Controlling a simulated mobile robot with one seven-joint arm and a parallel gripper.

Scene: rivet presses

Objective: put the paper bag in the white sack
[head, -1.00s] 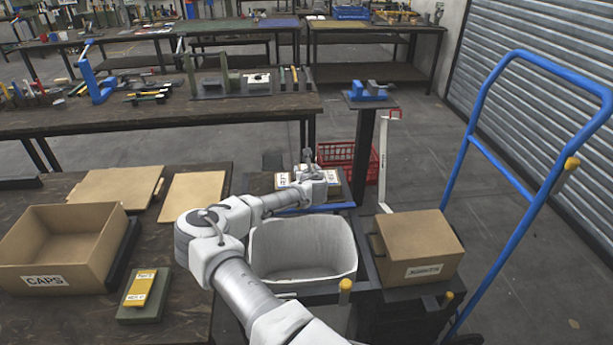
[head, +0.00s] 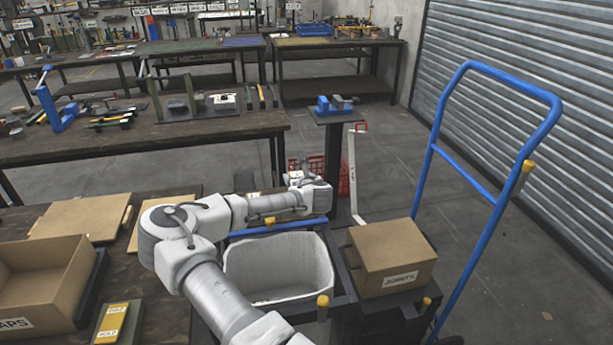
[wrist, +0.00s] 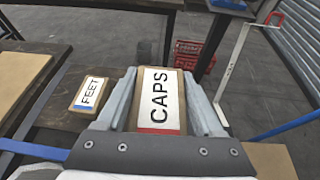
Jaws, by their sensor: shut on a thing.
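My gripper (wrist: 158,76) is shut on a brown paper bag (wrist: 172,126) with a white label reading CAPS and a red stripe, seen between the fingers in the wrist view. In the head view my gripper (head: 312,186) is beyond the white sack, and the held bag is mostly hidden there. The white sack (head: 280,262) stands open in the cart, with no contents visible in the part I see. A second small brown package (wrist: 90,94), labelled FEET with a blue stripe, lies on a dark surface left of my gripper.
A closed cardboard box (head: 392,258) stands right of the sack. A blue cart handle (head: 441,112) rises at the right. An open cardboard box (head: 38,290) is on the bench at left. A red crate (wrist: 196,58) stands on the floor beyond.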

